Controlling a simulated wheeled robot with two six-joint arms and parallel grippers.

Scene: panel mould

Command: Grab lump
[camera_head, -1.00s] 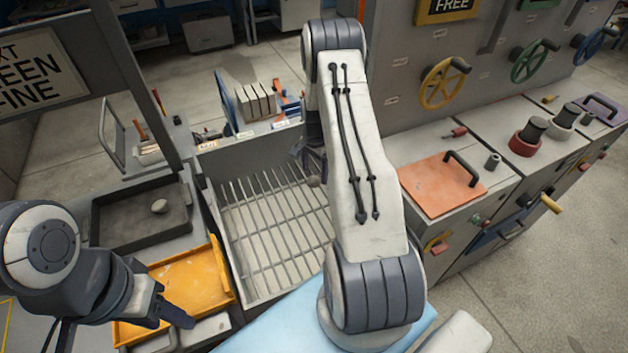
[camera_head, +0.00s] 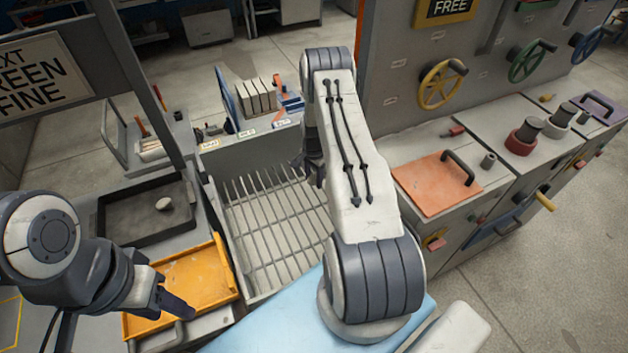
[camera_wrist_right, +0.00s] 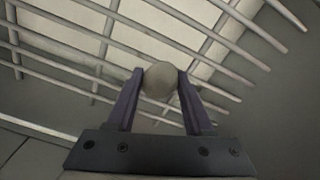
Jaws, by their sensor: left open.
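A round grey lump (camera_wrist_right: 160,80) is between the fingertips of my right gripper (camera_wrist_right: 159,88), and both fingers appear to touch its sides. The gripper is shut on it, above or near a metal grate. In the head view my right gripper (camera_head: 314,168) is at the grate's far right edge, partly hidden by my arm, and its lump cannot be made out. My left gripper (camera_head: 168,305) is open and empty over the front of a yellow tray (camera_head: 226,262).
The barred grate (camera_head: 270,225) lies in a grey bin at centre. Behind it stand a rack of grey plates (camera_head: 256,97) and a small tool holder (camera_head: 150,150). At right, a cabinet carries an orange lidded plate (camera_head: 430,190) and handwheels (camera_head: 440,85).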

